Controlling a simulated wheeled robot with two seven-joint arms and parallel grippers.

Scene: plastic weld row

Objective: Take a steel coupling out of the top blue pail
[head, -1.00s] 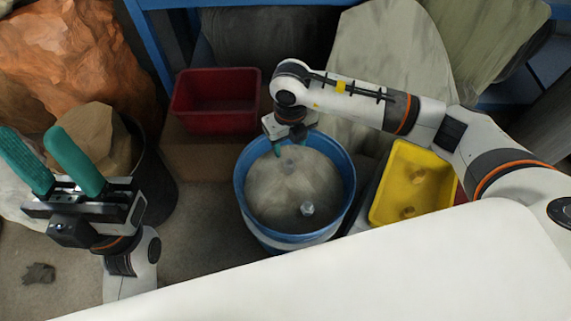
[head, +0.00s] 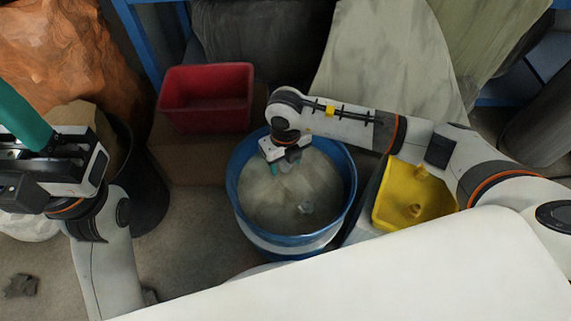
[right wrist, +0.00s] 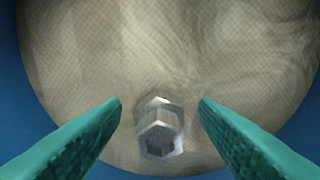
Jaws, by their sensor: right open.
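The top blue pail (head: 351,190) stands in the middle of the head view, with a grey-beige inside. A steel coupling (head: 305,208) lies in it towards the front right. My right gripper (head: 283,168) is open, pointing down into the pail at its back left. In the right wrist view a hexagonal steel coupling (right wrist: 160,128) lies between and beyond the two teal fingertips (right wrist: 160,103), with a gap on each side. My left gripper (head: 25,120) is raised at the left edge of the head view, partly cut off, with only one teal finger showing.
A red bin (head: 207,125) stands behind left of the pail on a brown box. A yellow tray (head: 385,215) with lumps in it is to the right. A dark bin (head: 145,190) is at the left. The blue wall of the pail surrounds my right fingers.

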